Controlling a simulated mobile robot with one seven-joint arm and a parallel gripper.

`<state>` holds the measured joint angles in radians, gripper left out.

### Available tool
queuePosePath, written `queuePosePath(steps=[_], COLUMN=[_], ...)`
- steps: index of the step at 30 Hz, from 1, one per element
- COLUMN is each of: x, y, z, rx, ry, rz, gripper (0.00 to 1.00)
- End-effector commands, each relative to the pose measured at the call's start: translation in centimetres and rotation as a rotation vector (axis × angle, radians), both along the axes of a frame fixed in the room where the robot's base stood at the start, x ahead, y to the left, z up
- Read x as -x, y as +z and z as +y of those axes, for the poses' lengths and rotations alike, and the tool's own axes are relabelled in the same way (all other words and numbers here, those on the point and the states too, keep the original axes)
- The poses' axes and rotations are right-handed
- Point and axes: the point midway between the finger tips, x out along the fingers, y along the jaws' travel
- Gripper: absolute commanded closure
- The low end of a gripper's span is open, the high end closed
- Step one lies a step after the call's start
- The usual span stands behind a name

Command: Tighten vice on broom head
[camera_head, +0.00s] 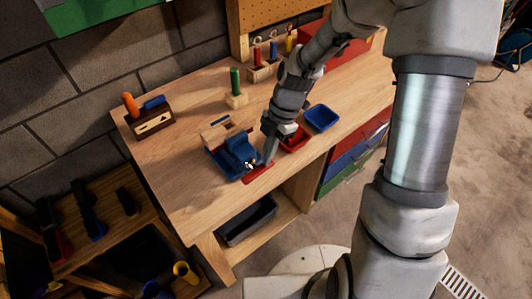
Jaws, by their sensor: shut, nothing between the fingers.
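A blue vice (238,152) stands on the wooden workbench, left of the middle. A light wooden piece (214,132) sits at its far left side; it may be the broom head, but it is too small to be sure. I cannot tell how tightly the jaws hold it. My gripper (267,158) points down beside the right front of the vice, close to its front end. The gripper is shut and empty; I cannot tell whether it touches the vice. The vice's handle is not clearly visible.
A red tray (294,139) and a blue tray (321,117) lie right of the gripper. A green-handled tool (235,82) stands in a block behind. A tool holder (152,121) stands at the far left. The workbench (192,192) is clear at front left. A dark bin (248,220) sits below.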

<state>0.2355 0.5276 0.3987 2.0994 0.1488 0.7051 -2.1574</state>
Motion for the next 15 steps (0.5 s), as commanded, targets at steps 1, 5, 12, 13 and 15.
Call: queuePosePath(steps=[1,5,12,13,15], x=[0.0,-0.2,-0.6,-0.6,-0.7], y=[-0.2,-0.4,-1.5,-1.7,-2.1], z=[-0.2,-0.4,-1.0,-1.1,-1.2], rx=[-0.016,-0.069,-0.231,-0.256,-0.311], ry=[-0.004,-0.006,-0.008,-0.007,-0.006], rz=[0.012,0.048,0.156,0.173,0.209], gripper=[1.00,1.00,1.00,1.00,1.00])
